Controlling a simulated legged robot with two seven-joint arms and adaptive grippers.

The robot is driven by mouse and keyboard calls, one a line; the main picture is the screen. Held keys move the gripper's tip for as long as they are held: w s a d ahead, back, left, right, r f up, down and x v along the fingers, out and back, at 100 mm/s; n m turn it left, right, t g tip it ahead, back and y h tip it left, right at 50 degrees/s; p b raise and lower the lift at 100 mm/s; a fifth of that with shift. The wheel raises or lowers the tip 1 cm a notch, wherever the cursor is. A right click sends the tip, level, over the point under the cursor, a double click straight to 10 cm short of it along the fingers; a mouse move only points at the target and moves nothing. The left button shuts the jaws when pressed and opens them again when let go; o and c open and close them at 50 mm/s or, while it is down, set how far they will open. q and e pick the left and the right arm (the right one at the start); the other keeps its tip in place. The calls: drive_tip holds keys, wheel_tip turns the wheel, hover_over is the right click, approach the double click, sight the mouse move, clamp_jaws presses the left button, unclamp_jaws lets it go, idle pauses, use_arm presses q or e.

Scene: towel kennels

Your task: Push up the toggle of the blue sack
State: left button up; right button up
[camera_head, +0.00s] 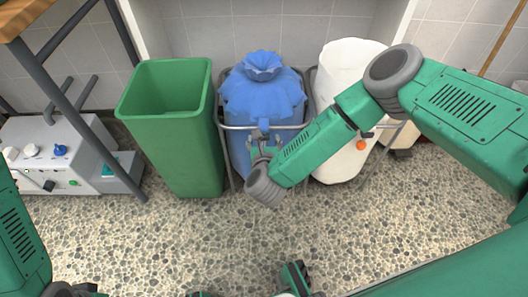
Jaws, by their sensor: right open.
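The blue sack (262,92) stands upright in a metal frame at the back middle, its gathered top closed in a ruffle. My right gripper (263,138) is in front of the sack's front face, near the frame's front bar, with its fingers pointing at the sack. It is open. I cannot make out the sack's toggle clearly; small grey parts at the fingertips blend together there. Whether the fingers touch anything cannot be told.
A green bin (168,130) stands open left of the blue sack. A white sack (345,75) with an orange toggle (361,145) stands at the right, partly behind my right arm. A white machine (60,150) sits at the left. The pebbled floor (170,235) in front is clear.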

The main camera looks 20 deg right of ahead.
drive_tip(key=v, duration=0.8)
drive_tip(key=shift+f, duration=0.1)
drive_tip(key=shift+a, duration=0.1)
drive_tip(key=s+r+n+g+y+p, duration=0.1)
drive_tip(key=s+n+g+y+p, duration=0.25)
drive_tip(key=s+n, duration=0.6)
drive_tip(key=s+r+n+g+y+p, duration=0.1)
drive_tip(key=s+n+g+y+p, duration=0.2)
drive_tip(key=n, duration=1.2)
drive_tip(key=s+d+r+n+g+h+p, duration=0.1)
drive_tip(key=s+d+r+n+g+p, duration=0.1)
drive_tip(key=s+d+n, duration=0.5)
drive_tip(key=s+d+r+n+g+h+p, duration=0.2)
drive_tip(key=s+d+r+n+g+p, duration=0.1)
drive_tip(key=s+d+n, duration=0.3)
drive_tip(key=shift+s+d+r+n+g, duration=0.35)
drive_tip(key=shift+d+r+n, duration=0.2)
drive_tip(key=shift+d+n, duration=0.45)
